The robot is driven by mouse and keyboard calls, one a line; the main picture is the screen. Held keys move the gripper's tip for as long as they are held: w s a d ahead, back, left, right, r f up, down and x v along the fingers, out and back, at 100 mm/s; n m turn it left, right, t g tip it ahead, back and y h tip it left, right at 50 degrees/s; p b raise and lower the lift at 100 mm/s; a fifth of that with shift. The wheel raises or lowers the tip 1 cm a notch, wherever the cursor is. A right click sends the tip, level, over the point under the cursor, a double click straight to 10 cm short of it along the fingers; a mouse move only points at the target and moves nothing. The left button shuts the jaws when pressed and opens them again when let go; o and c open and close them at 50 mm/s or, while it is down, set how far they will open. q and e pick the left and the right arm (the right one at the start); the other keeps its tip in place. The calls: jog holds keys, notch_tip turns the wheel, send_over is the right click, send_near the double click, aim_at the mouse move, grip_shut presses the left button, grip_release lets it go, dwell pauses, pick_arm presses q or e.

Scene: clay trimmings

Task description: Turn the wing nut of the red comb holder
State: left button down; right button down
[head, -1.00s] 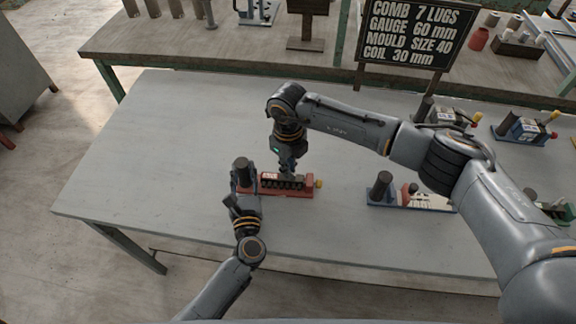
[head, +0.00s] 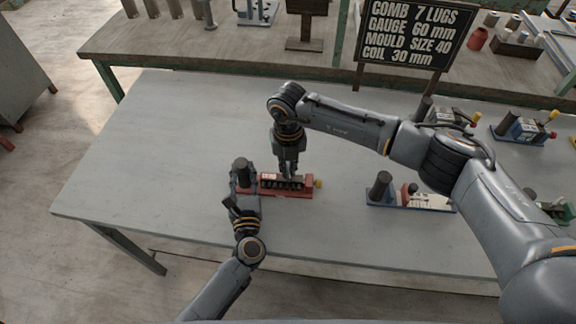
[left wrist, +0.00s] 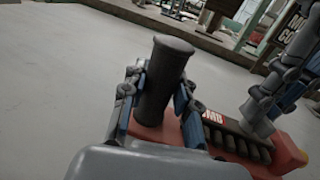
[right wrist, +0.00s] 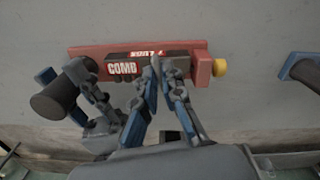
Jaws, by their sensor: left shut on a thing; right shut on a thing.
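The red comb holder (head: 300,193) lies on the grey table, with a dark upright cylindrical grip (left wrist: 167,75) at its left end and a yellow knob (right wrist: 220,67) at its right end. A black row of lugs and a "COMB" label (right wrist: 121,69) show on it. My left gripper (head: 241,178) is shut around the dark grip, a finger on each side. My right gripper (right wrist: 157,68) points down at the middle of the holder, its fingertips close together. It is shut on the wing nut, which the fingertips hide almost wholly.
A blue-based holder (head: 412,205) stands to the right, with more holders (head: 523,130) behind it. A sign (head: 410,35) stands at the back bench (head: 220,58). The table's left part (head: 150,150) is clear.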

aim_at(288, 170)
dwell(0.4)
jog(key=c, duration=1.5)
grip_release()
jog(key=shift+o, duration=0.2)
jog(key=shift+r, duration=0.15)
notch_tip(288, 170, up, 12)
pick_arm(q)
jog(key=c, duration=0.9)
grip_release()
jog(key=shift+c, duration=0.2)
